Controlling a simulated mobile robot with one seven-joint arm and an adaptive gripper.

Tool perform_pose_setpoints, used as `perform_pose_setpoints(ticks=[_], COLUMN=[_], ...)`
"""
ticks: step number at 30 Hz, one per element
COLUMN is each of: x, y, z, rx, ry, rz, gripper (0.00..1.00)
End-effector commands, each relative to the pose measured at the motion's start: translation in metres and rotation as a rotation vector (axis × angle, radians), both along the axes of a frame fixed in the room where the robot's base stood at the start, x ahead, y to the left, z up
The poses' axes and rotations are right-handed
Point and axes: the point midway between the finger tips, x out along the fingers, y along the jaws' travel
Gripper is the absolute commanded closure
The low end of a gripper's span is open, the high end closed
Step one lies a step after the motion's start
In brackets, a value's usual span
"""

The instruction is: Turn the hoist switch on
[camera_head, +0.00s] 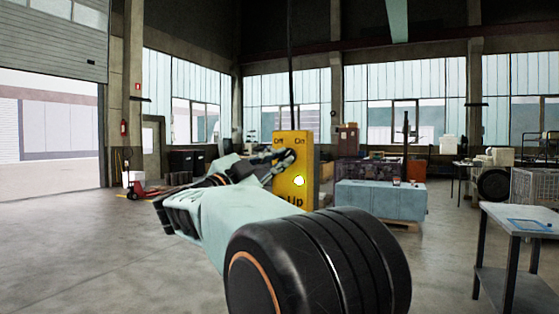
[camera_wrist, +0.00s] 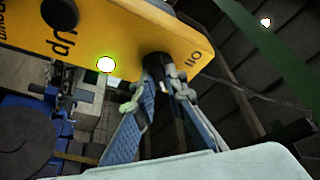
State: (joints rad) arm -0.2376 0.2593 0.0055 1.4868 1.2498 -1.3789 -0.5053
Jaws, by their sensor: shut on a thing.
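The yellow hoist pendant (camera_head: 294,172) hangs on a dark cable in the head view, marked "Off", "On" and "Up". It also fills the upper part of the wrist view (camera_wrist: 120,35), tilted. The black hoist switch (camera_wrist: 156,62) stands out from its face near the "Off" mark. My gripper (camera_head: 288,156) is at the pendant's upper face, its fingers shut on the switch; its fingertips (camera_wrist: 160,82) close around the switch in the wrist view. The fingers hide the switch in the head view, and its exact angle cannot be told. A small bright lamp (camera_wrist: 106,64) with a green rim shows on the pendant face.
A grey table (camera_head: 520,222) stands at the right. A pale blue block (camera_head: 380,200) on a pallet and crates stand behind the pendant. A red pallet truck (camera_head: 138,188) is at the left. The floor at the left front is clear.

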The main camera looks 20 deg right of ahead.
Motion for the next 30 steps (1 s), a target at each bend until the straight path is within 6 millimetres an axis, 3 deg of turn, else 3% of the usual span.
perform_pose_setpoints(ticks=[10, 11, 15, 25, 30], x=[0.000, 0.000, 0.000, -0.001, -0.011], y=[0.000, 0.000, 0.000, 0.003, 0.023], z=[0.001, 0.001, 0.000, -0.001, -0.007], rx=[0.001, 0.001, 0.000, 0.000, 0.001], ry=[-0.002, -0.002, -0.001, -0.001, 0.000], rz=[0.001, 0.001, 0.000, 0.000, 0.005], gripper=[1.00, 0.86, 0.71, 0.71, 0.71])
